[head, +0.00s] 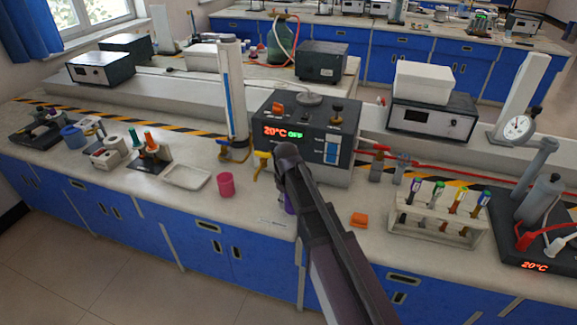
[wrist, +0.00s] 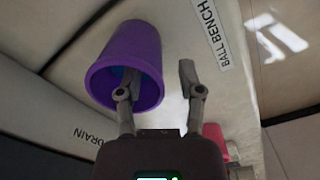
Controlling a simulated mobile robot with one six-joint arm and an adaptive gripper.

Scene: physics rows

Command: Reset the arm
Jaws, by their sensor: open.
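My gripper (wrist: 160,80) is open in the wrist view, its two fingers spread apart. A purple cup (wrist: 112,48) is at the left finger, which overlaps the cup's open mouth; the right finger is outside the cup, with a gap to its wall. I cannot tell whether the fingers touch the cup. In the head view my arm hides the gripper and most of the purple cup (head: 290,204), of which a small strip shows on the bench.
A pink cup (head: 226,185) and a white tray (head: 186,177) stand left of my arm. A heater unit reading 20°C (head: 312,152) stands behind. A BALL BENCH label (wrist: 211,33) lies beside the cup.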

